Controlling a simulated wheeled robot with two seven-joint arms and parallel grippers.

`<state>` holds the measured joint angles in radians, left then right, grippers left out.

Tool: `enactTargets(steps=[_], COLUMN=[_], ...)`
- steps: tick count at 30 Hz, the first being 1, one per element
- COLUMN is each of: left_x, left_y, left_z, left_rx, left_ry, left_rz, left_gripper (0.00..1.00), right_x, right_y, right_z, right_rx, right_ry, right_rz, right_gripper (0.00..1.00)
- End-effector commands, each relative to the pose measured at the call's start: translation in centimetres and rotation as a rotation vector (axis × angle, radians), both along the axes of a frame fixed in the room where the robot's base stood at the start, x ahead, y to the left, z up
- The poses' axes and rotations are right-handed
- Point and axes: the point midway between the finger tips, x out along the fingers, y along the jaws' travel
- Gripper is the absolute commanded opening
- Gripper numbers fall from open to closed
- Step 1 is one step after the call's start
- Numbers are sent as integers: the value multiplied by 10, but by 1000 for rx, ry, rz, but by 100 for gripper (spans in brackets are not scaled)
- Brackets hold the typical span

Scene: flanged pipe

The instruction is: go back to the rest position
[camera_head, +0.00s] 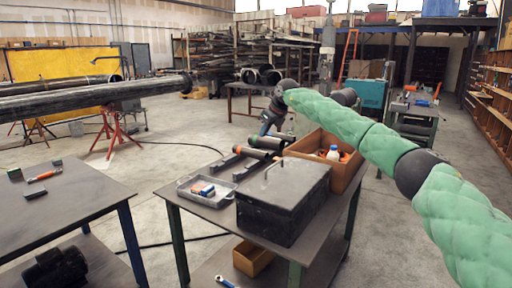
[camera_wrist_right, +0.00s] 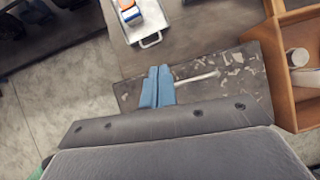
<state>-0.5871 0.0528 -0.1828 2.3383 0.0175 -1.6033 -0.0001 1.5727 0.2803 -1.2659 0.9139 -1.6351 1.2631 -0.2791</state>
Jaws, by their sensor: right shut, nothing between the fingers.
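My right arm, in a green padded sleeve, reaches in from the right in the head view. Its gripper (camera_head: 266,127) hangs at the arm's far end, above and beyond the middle table in the picture. In the right wrist view the two blue fingers (camera_wrist_right: 158,86) are together with nothing between them. Below them is the scuffed lid of a dark metal box (camera_wrist_right: 245,80) with a thin handle. The same dark box (camera_head: 277,205) sits on the middle table in the head view. My left gripper is not in view.
The middle table (camera_head: 205,225) also bears a grey tray (camera_head: 207,195), a wooden crate (camera_head: 345,178) with a bottle, and dark cylinders. A second table (camera_head: 90,205) stands at left. Long pipes (camera_head: 90,98) rest on red stands further back. Concrete floor is open between.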

Motion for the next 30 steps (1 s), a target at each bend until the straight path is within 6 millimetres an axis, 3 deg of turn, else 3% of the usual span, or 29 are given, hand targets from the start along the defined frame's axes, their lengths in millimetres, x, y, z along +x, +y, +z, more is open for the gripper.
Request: enactTargets(steps=[5,8,14,18,22,27,30], left_x=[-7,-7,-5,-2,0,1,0], left_y=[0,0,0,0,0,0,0], left_z=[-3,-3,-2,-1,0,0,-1], left_rx=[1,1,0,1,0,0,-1], left_ry=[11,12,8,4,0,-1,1], left_rz=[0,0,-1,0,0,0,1], left_gripper=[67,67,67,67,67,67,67], right_x=[15,18,6,-16,-46,-92,-117], right_y=[32,60,116,144,160,163,156], right_z=[25,52,127,194,260,343,372], right_rx=[185,340,688,958,1221,1571,1773], right_ry=[-111,-188,-318,-382,-415,-416,-379], right_rz=[-23,-30,-43,-61,-86,-142,-204], right_gripper=[0,0,0,0,0,0,0])
